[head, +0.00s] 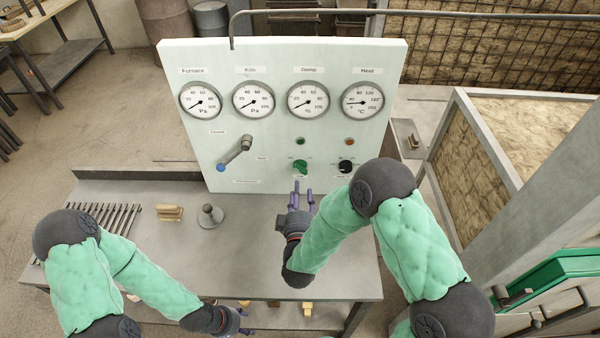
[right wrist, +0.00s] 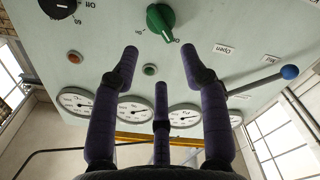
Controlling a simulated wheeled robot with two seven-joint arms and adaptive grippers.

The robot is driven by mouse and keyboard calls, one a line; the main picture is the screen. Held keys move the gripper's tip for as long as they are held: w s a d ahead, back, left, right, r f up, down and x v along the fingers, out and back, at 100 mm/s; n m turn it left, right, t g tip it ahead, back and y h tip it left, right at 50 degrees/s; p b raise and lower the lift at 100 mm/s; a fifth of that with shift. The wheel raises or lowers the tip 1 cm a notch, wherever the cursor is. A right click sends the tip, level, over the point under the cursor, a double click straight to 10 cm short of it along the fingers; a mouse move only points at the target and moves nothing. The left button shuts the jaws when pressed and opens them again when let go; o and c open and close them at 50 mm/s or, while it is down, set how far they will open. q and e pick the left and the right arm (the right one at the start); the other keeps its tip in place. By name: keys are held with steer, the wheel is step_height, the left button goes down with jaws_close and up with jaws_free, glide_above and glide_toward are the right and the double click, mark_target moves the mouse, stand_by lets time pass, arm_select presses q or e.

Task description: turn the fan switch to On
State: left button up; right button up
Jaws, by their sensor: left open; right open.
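The upright pale panel (head: 290,60) carries a green knob (head: 300,167) and a black knob (head: 346,166) low on its right half. The green knob also shows in the right wrist view (right wrist: 160,22), with small labels beside it; I cannot read all of them. The black knob (right wrist: 57,6) there has an "Off" mark. My right gripper (head: 303,191) is just below the green knob, open and empty; in the right wrist view its fingers (right wrist: 160,60) spread below the knob, apart from it. My left gripper (head: 240,322) is open and low at the table's front edge.
A lever with a blue ball (head: 221,168) sits on the panel's left. Four gauges run above. A grey table (head: 240,260) holds a row of metal tools (head: 105,217), a wooden block (head: 170,212) and a grey stand (head: 210,215). Framed bins stand at right.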

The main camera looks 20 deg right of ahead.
mark_target(300, 170)
steer(key=b+x, duration=0.1)
steer(key=x, duration=0.7)
steer(key=shift+f, duration=0.1)
jaws_close()
